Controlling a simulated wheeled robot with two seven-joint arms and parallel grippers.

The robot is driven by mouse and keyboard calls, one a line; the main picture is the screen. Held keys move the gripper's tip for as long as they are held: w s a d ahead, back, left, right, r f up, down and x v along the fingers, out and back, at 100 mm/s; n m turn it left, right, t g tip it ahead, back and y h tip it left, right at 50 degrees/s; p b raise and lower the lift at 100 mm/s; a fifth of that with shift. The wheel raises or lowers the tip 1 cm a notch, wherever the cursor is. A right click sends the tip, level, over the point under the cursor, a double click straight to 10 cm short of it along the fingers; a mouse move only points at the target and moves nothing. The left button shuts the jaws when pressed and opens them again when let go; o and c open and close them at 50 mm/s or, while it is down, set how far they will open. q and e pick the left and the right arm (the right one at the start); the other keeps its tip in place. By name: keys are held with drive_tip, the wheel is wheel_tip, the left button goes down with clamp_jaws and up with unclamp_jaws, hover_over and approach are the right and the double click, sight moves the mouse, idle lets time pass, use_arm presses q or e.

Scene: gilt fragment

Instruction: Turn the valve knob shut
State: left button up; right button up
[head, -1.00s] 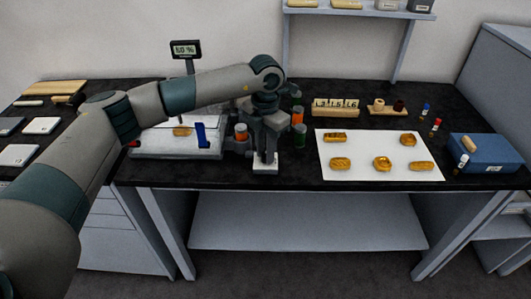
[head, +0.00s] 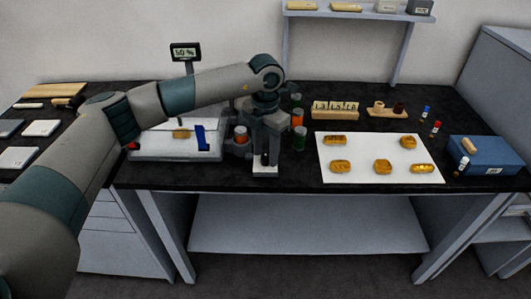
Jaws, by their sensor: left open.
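My left gripper (head: 266,150) points down at the front of the bench, left of the white sheet. It is open. A small dark upright part (head: 265,159) shows between or just behind its fingers, above a white base (head: 265,170). This may be the valve knob, but the gripper hides most of it, and I cannot tell whether the fingers touch it. A blue upright piece (head: 201,138) stands at the white tray-like unit (head: 150,150), with a small red part (head: 134,145) at its left end. My right gripper is not in view.
Orange and green capped jars (head: 299,138) stand close right of the gripper. The white sheet (head: 360,155) holds several golden pieces. A blue box (head: 484,153) sits at the right. A display (head: 186,52) reads 50 %. The bench's front edge is near the gripper.

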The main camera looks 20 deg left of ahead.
use_arm(q)
wheel_tip(320, 180, up, 9)
drive_tip(key=b, duration=0.2)
wheel_tip(320, 180, up, 6)
drive_tip(key=r+b, duration=0.1)
hover_over(266, 156)
drive_tip(key=shift+s+r, duration=0.1)
drive_tip(key=shift+r, duration=0.3)
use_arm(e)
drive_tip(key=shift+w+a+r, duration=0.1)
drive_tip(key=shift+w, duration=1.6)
use_arm(q)
drive_tip(key=shift+f, duration=0.1)
